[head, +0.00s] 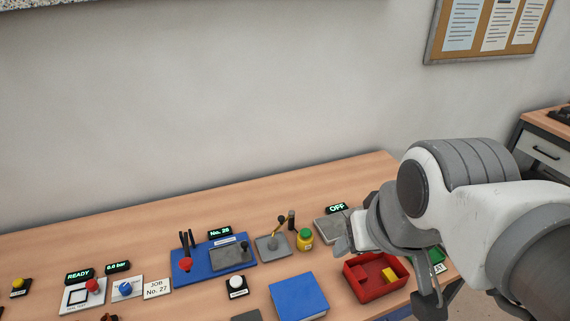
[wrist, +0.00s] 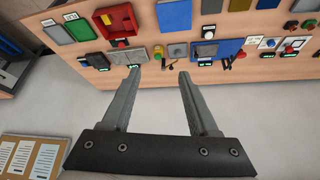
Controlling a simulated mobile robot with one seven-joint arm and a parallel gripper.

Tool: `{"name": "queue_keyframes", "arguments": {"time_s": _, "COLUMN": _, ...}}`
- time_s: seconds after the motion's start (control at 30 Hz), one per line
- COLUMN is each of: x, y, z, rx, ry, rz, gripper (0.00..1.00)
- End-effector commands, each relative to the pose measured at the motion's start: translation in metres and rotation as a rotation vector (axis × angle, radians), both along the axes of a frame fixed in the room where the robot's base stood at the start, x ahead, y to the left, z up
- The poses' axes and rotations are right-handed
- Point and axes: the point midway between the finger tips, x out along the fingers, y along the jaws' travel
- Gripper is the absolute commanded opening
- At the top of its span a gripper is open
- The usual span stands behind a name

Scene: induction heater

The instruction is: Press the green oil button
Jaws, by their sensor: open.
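A small round green button (wrist: 308,24) shows near the top right corner of the wrist view, beside a red one (wrist: 291,24). Its label is too small to read, so I cannot tell if it is the oil button. I cannot make out this green button in the head view. My gripper (wrist: 160,73) is open, with nothing between its two fingers. It is over the right part of the bench, far from the green button. In the head view my arm partly hides the hand.
A wall rises behind.

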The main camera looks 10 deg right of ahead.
Motion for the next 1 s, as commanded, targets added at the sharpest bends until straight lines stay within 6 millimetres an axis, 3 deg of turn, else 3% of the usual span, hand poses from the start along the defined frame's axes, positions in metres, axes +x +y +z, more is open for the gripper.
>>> {"name": "queue_keyframes", "arguments": {"time_s": 0.17, "x": 0.0000, "y": 0.0001, "z": -0.0001, "rx": 0.000, "ry": 0.000, "rz": 0.000, "gripper": 0.57}}
{"name": "queue_keyframes", "arguments": {"time_s": 0.4, "x": 0.0000, "y": 0.0000, "z": -0.0001, "rx": 0.000, "ry": 0.000, "rz": 0.000, "gripper": 0.13}}
{"name": "queue_keyframes", "arguments": {"time_s": 0.5, "x": 0.0000, "y": 0.0000, "z": -0.0001, "rx": 0.000, "ry": 0.000, "rz": 0.000, "gripper": 0.00}}
{"name": "queue_keyframes", "arguments": {"time_s": 1.0, "x": 0.0000, "y": 0.0000, "z": -0.0001, "rx": 0.000, "ry": 0.000, "rz": 0.000, "gripper": 0.00}}
